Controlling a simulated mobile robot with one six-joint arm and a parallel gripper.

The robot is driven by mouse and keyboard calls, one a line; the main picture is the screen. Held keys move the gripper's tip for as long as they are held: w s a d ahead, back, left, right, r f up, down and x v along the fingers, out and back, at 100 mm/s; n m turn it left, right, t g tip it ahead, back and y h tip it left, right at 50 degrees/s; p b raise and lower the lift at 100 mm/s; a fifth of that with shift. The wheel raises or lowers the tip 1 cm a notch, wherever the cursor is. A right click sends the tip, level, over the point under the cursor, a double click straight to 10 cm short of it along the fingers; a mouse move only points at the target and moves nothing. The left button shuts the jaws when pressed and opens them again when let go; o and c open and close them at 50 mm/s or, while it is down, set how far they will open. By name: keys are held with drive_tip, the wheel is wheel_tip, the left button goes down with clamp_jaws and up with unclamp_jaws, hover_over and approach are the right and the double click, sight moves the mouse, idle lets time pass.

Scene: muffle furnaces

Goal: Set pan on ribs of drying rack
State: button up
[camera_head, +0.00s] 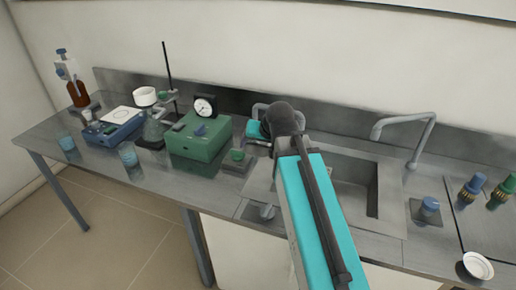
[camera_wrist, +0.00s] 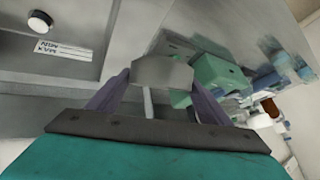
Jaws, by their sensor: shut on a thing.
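In the wrist view my gripper (camera_wrist: 158,98) has its two purple-grey fingers on either side of a pale grey flat piece (camera_wrist: 162,73), which looks like the pan. The fingers are shut on it. In the head view my dark wrist and teal arm link cover the area behind the sink's left part, so the fingers and the pan are hidden there. I cannot make out a drying rack with ribs for certain in either view.
The steel bench holds a sink (camera_head: 352,192) with a tap (camera_head: 405,122). Left stand a green box with a gauge (camera_head: 200,139), a blue instrument (camera_head: 114,129) and blue beakers. Right are a blue-capped item (camera_head: 430,206), blue and green pieces, and a white dish (camera_head: 478,265).

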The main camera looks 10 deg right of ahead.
drive_tip(key=s+r+n+y, duration=0.1)
drive_tip(key=n, duration=0.1)
drive_tip(key=s+r+n+y, duration=0.1)
drive_tip(key=n, duration=0.1)
drive_tip(key=shift+a+r+g+b, duration=0.2)
drive_tip(key=shift+r+g+b, duration=0.15)
drive_tip(key=shift+g, duration=0.05)
drive_tip(key=shift+a, duration=0.1)
